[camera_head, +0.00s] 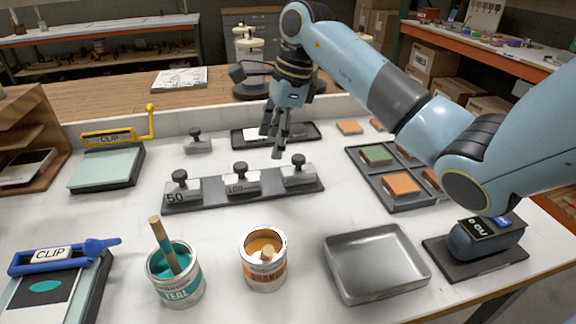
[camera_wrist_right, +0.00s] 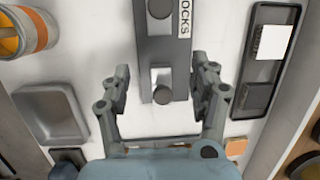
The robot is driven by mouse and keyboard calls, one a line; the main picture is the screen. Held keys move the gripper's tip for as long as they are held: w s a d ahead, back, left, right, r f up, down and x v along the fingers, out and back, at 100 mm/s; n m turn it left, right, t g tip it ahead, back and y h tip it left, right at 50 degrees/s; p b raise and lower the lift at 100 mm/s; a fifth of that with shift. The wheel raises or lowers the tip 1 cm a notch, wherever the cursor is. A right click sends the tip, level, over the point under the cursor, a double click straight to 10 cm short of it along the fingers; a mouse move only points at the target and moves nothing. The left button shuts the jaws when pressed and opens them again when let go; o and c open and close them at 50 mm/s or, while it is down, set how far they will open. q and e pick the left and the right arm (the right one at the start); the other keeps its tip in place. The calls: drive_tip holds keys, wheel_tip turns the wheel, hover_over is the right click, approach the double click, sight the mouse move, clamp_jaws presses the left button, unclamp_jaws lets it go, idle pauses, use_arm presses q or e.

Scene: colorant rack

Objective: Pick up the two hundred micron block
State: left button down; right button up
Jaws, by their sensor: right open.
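A dark rack (camera_head: 215,203) on the white table holds three grey blocks with black knobs. The left block (camera_head: 182,190) reads 50 and the middle block (camera_head: 240,186) reads 100. The right block (camera_head: 299,174) has no readable number in the head view; I take it as the two hundred micron block. Its knob (camera_wrist_right: 162,94) shows in the right wrist view. My right gripper (camera_head: 274,150) is open and empty above and behind the rack's right end. In the wrist view its fingers (camera_wrist_right: 159,72) are spread either side of the rack's end, apart from the block. My left gripper is not in view.
Another knobbed grey block (camera_head: 198,144) stands behind the rack, beside a black tray (camera_head: 305,133). A teal can (camera_head: 174,280), an orange can (camera_head: 263,267) and a metal tray (camera_head: 375,288) stand in front. A tray of coloured samples (camera_head: 383,188) lies right.

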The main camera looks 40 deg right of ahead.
drive_tip(key=g+h, duration=0.2)
hover_over(298, 169)
drive_tip(key=shift+w+d+r, duration=0.1)
drive_tip(key=shift+w+r, duration=0.25)
drive_tip(key=shift+r, duration=0.05)
drive_tip(key=shift+s+d+f, duration=0.1)
drive_tip(key=shift+s+d, duration=0.1)
drive_tip(key=shift+d, duration=0.05)
wheel_tip(298, 169, down, 6)
drive_tip(key=b, duration=0.6)
drive_tip(key=shift+w+f, duration=0.1)
drive_tip(key=shift+f, duration=2.1)
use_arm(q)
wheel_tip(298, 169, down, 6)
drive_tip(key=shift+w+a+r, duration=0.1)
use_arm(e)
clamp_jaws()
